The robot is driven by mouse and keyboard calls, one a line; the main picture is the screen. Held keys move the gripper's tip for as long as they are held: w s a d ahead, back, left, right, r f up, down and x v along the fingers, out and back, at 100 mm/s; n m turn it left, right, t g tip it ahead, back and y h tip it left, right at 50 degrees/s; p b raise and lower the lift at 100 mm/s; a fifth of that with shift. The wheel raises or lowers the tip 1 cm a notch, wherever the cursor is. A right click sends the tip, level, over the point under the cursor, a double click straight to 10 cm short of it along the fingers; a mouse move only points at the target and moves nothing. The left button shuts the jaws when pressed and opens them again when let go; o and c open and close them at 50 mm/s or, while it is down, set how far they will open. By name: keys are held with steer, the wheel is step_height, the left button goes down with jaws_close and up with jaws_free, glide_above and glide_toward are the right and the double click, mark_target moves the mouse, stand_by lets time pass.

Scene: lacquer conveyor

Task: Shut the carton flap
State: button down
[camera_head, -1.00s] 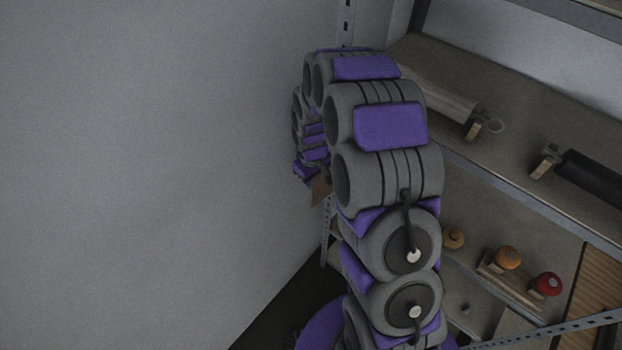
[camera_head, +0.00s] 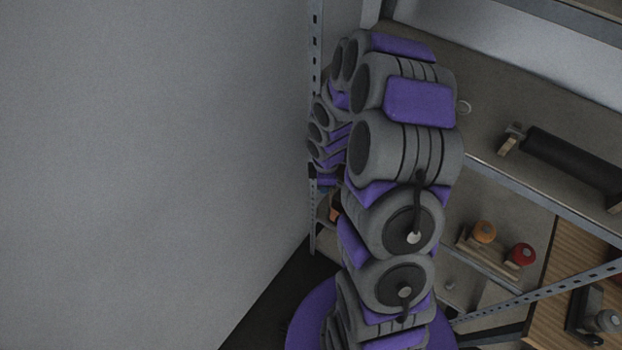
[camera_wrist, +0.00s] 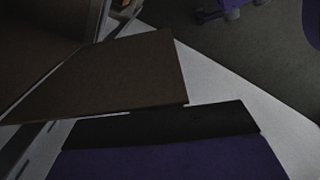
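The carton flap (camera_wrist: 112,78) is a flat brown panel across the left and middle of the wrist view, sticking out from the carton. The carton (camera_wrist: 35,35) shows as dark brown surfaces at the upper left of that view. My gripper (camera_wrist: 165,125) shows as a wide black edge with purple behind it, just below the flap's near edge. I cannot tell whether it touches the flap or whether its fingers are open. In the head view my arm hides the gripper, the flap and most of what lies behind; only a small brown-orange patch shows beside the arm.
A metal shelf rack stands on the right, with a black roller (camera_head: 570,158) on an upper shelf and an orange knob (camera_head: 484,232) and a red knob (camera_head: 522,254) lower down. A blank grey wall (camera_head: 150,150) fills the left. Dark floor (camera_wrist: 220,30) shows beyond the flap.

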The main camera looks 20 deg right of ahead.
steer(key=shift+s+d+r+n+p, duration=0.1)
steer(key=shift+s+d+n+p, duration=0.1)
steer(key=shift+d+n+p, duration=0.45)
steer(key=shift+s+d+f+n+p, duration=0.1)
steer(key=shift+s+d+n+p, duration=0.2)
steer(key=shift+d, duration=0.65)
steer(key=shift+s+d+r+n+p, duration=0.1)
steer(key=shift+s+d+n+p, duration=0.05)
steer(key=shift+d+n+p, duration=0.55)
steer(key=shift+d, duration=0.15)
steer(key=c, duration=1.3)
jaws_free()
steer(key=shift+d, duration=0.15)
steer(key=shift+r+b, duration=0.3)
steer(key=shift+r, duration=3.3)
